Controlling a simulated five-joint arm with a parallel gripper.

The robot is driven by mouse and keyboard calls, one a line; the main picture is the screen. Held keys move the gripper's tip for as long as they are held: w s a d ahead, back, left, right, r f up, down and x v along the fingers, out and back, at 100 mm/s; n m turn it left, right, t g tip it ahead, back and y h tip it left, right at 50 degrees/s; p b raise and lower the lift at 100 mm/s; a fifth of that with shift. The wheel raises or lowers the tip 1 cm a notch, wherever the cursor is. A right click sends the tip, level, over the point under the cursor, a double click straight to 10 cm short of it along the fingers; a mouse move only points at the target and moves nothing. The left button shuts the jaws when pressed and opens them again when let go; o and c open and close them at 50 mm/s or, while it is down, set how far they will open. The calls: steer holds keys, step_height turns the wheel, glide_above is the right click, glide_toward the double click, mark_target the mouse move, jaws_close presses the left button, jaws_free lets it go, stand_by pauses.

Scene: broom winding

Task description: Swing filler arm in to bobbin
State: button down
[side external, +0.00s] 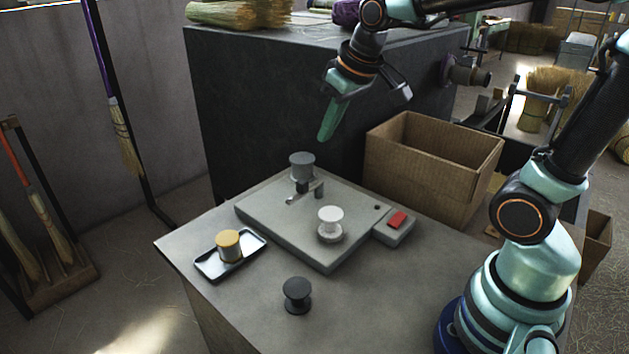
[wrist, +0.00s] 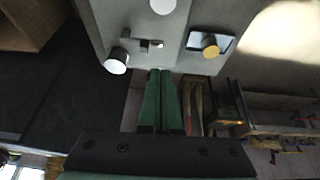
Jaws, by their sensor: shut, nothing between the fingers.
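The grey winder plate (side external: 285,235) lies on the table with a white bobbin (side external: 330,219) standing on it. Behind the bobbin, a small metal arm (side external: 305,195), seemingly the filler arm, sits beside a grey cylinder (side external: 302,165). A gap separates this arm from the bobbin. In the wrist view, the small arm (wrist: 150,45) shows ahead of my fingers, with the bobbin (wrist: 163,6) cut off at the top edge. My gripper (side external: 327,132) is in the air above and behind the plate, apart from everything. Its green fingers (wrist: 162,73) are together and empty.
A tray (side external: 205,268) holds a yellow-wound spool (side external: 229,245) at left. A black empty spool (side external: 297,294) stands at the front. A red button (side external: 397,219) is on the plate's right side. A cardboard box (side external: 420,175) stands behind it. The front table area is mostly free.

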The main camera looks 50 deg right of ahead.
steer(key=w+d+f, duration=0.2)
steer(key=w, duration=0.4)
steer(key=g, duration=0.1)
glide_above(305, 186)
steer(key=w, duration=0.3)
step_height(305, 186, down, 4)
steer(key=shift+w+a+f, duration=0.25)
steer(key=shift+w+f, duration=0.1)
steer(key=shift+f, duration=0.25)
steer(key=shift+f, duration=0.1)
steer(key=x, duration=0.9)
steer(key=shift+a+f, duration=0.1)
steer(key=shift+f, duration=0.25)
steer(key=shift+s, duration=1.95)
